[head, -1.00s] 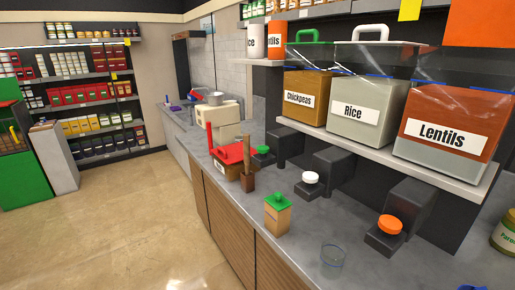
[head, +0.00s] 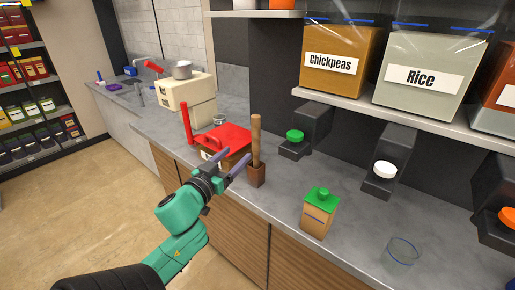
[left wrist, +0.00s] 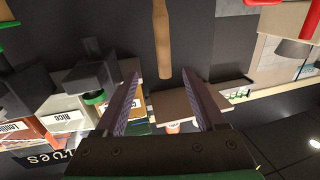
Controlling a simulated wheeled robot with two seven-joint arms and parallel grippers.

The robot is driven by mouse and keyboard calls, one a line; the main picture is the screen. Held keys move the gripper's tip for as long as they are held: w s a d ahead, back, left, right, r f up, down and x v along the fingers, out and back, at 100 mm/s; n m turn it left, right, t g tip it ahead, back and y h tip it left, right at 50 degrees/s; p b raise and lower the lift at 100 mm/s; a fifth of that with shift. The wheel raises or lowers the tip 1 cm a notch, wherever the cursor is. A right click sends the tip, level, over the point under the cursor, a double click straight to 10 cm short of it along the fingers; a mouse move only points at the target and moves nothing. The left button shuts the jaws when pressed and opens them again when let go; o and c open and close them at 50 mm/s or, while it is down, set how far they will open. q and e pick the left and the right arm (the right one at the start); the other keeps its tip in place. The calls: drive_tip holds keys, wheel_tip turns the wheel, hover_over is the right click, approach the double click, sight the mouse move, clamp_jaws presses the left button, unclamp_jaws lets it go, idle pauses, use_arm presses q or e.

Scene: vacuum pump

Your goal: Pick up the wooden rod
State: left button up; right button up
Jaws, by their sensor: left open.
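The wooden rod (head: 256,135) stands upright in a small brown wooden holder (head: 257,176) on the grey counter. My left gripper (head: 230,158) reaches in from the left at the counter's front edge. It is open and empty, its fingers pointing toward the rod from just left of it. I cannot tell the exact gap between fingers and rod. My right gripper is not in view.
A red-lidded box (head: 224,140) stands close left of the rod. A green-lidded box (head: 319,212) and a glass (head: 402,251) stand to the right. Dispensers with green (head: 295,136) and white (head: 385,170) caps are behind. Counter between them is clear.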

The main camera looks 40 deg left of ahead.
sight(254, 136)
use_arm(q)
drive_tip(key=p+x, duration=0.1)
drive_tip(key=x, duration=0.3)
drive_tip(key=p+x, duration=0.1)
drive_tip(key=x, duration=0.4)
drive_tip(key=p+x, duration=0.1)
drive_tip(key=x, duration=0.4)
drive_tip(key=shift+s+a, duration=0.1)
drive_tip(key=shift+a, duration=0.25)
drive_tip(key=shift+f, duration=0.15)
drive_tip(key=shift+d, duration=0.1)
clamp_jaws()
